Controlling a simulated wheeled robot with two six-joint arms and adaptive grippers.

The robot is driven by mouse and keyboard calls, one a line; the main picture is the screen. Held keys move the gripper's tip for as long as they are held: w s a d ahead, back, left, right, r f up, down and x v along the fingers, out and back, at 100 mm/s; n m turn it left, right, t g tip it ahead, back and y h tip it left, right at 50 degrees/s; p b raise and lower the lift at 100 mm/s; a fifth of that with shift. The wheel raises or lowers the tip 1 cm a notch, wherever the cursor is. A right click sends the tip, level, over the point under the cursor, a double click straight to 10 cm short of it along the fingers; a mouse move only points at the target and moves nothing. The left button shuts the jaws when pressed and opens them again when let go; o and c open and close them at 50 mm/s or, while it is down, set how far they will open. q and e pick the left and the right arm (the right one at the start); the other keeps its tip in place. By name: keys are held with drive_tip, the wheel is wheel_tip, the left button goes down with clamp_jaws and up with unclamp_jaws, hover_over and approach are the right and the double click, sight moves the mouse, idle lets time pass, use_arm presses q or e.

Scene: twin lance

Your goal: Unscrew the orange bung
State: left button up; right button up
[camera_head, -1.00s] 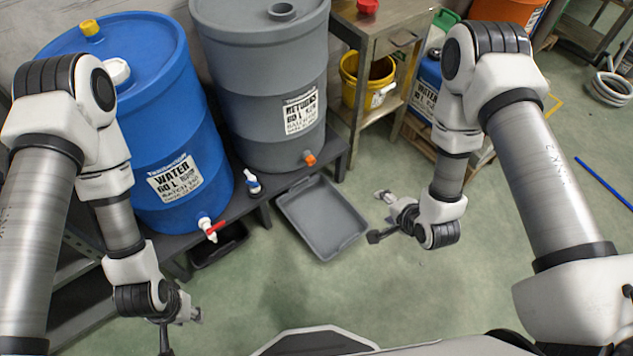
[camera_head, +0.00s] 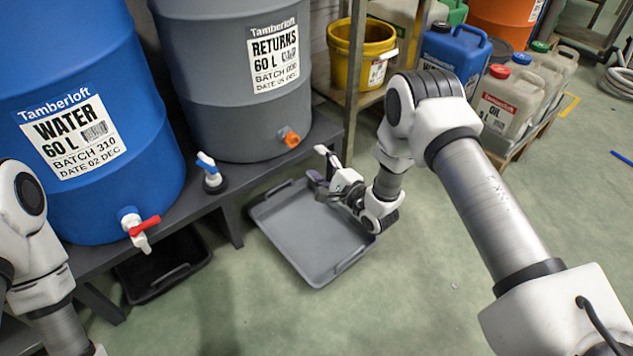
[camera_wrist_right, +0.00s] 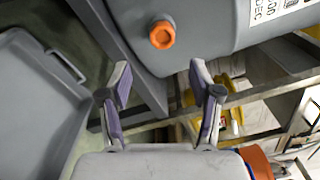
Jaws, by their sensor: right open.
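The orange bung (camera_head: 291,138) sits low on the front of the grey returns drum (camera_head: 225,120). In the right wrist view the bung (camera_wrist_right: 162,34) is at the top, above and between the fingertips, on the drum's grey wall (camera_wrist_right: 200,25). My right gripper (camera_head: 319,165) is open and empty, below and to the right of the bung in the head view, apart from it. In the right wrist view the right gripper (camera_wrist_right: 160,78) shows its two fingers spread with nothing between them. The left arm shows at the left edge, but its gripper is out of the picture.
A grey tray (camera_head: 300,248) lies on the floor beneath my right gripper. A loose blue-and-white tap (camera_head: 211,172) stands on the bench (camera_head: 240,190). The blue water drum (camera_head: 85,205) has a red-handled tap (camera_head: 142,230). A steel stand (camera_head: 352,75) with a yellow bucket (camera_head: 384,50) is at right.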

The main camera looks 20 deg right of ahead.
sight(294, 142)
drive_tip(key=b+x, duration=0.4)
drive_tip(key=x, duration=0.4)
drive_tip(key=shift+w+a, duration=0.15)
drive_tip(key=shift+w, duration=0.1)
drive_tip(key=shift+w+a+r+b, duration=0.2)
drive_tip(key=shift+w+b, duration=0.1)
drive_tip(key=shift+w, duration=0.3)
